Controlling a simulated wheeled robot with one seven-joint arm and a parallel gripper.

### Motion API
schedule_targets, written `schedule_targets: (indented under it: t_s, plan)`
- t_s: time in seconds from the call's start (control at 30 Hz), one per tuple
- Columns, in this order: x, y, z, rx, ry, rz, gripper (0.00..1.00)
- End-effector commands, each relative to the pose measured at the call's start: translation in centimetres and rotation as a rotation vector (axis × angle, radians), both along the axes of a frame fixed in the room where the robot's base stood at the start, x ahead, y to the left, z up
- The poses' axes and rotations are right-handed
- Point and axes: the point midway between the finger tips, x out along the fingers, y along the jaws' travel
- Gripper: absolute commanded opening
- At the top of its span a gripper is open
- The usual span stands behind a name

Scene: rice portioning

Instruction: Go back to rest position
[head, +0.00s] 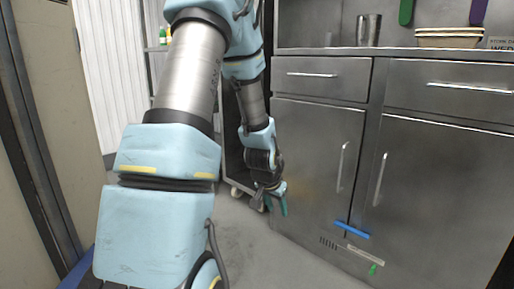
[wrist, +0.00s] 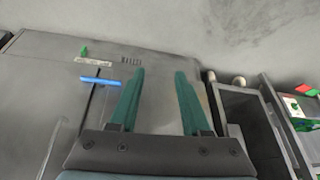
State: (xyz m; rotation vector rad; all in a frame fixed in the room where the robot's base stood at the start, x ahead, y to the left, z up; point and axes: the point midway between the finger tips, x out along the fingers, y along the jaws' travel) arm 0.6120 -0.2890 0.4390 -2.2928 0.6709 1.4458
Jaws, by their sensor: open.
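My gripper (head: 277,204) hangs low in front of the steel cabinet (head: 307,150) in the head view, with its green fingers pointing down. In the wrist view, my gripper (wrist: 159,88) shows its two green fingers spread apart with nothing between them. It is open and empty. My arm fills the left and middle of the head view and hides part of the floor and shelving behind it.
A steel counter (head: 400,54) above the cabinet holds a metal cup (head: 368,30) and stacked bowls (head: 449,38). Blue tape (head: 352,230) is on the cabinet doors. A wheeled rack stands behind my arm. Grey floor (head: 245,240) is clear below my gripper. A beige panel (head: 70,110) stands at left.

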Motion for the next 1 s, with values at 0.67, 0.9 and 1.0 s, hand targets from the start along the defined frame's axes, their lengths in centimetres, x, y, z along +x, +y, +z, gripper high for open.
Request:
schedule_targets:
  t_s: [0.67,0.9,1.0]
  plan:
    - [-15.3,12.6,14.6,0.060,0.298,0.500,0.47]
    - [-15.2,12.6,19.6,0.060,0.296,0.498,0.47]
    - [-15.2,12.5,22.4,0.060,0.296,0.498,0.47]
